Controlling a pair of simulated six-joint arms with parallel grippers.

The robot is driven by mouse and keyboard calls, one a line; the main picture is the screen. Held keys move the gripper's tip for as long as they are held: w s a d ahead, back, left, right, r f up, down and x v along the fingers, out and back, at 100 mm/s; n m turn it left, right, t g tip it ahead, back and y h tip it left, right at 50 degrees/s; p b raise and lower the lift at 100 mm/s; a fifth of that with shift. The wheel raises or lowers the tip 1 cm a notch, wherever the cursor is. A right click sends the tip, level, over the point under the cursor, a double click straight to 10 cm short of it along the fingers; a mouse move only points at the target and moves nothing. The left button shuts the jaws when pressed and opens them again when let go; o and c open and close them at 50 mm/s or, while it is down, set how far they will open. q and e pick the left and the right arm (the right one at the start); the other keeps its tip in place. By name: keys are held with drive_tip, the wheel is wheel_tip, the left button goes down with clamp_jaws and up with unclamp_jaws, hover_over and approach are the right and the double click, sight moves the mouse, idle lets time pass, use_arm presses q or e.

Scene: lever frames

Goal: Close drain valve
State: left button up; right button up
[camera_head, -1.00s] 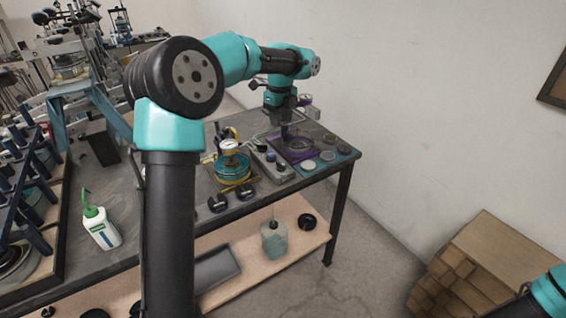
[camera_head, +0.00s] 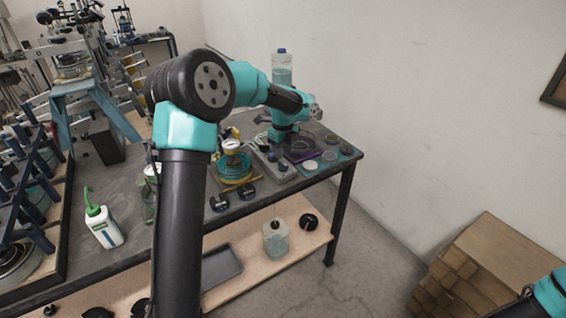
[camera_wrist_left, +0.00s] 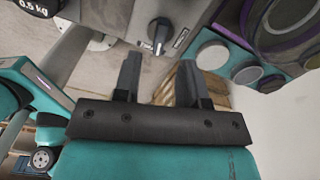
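In the left wrist view, a dark knob-like valve handle (camera_wrist_left: 160,35) sticks out from a light grey panel (camera_wrist_left: 188,15), with a small label beside it. My left gripper (camera_wrist_left: 158,72) is open and empty, its two dark fingers apart. The handle shows beyond the fingertips, roughly in line with the gap; I see no contact. In the head view, the grey box with dark knobs (camera_head: 272,166) stands near the bench's front edge. My left wrist is just behind it, and the left fingers are hard to make out there. My right gripper is not in view.
A gauge on a teal round base (camera_head: 232,165), dark weights (camera_head: 219,203) and a purple-framed plate with discs (camera_head: 302,150) crowd the box. A green-capped bottle (camera_head: 102,227) stands left. A clear jar (camera_head: 275,240) is on the lower shelf.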

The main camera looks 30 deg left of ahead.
sight(283, 163)
use_arm(q)
drive_tip(key=shift+f, duration=2.65)
drive_tip(key=shift+c, duration=0.4)
clamp_jaws()
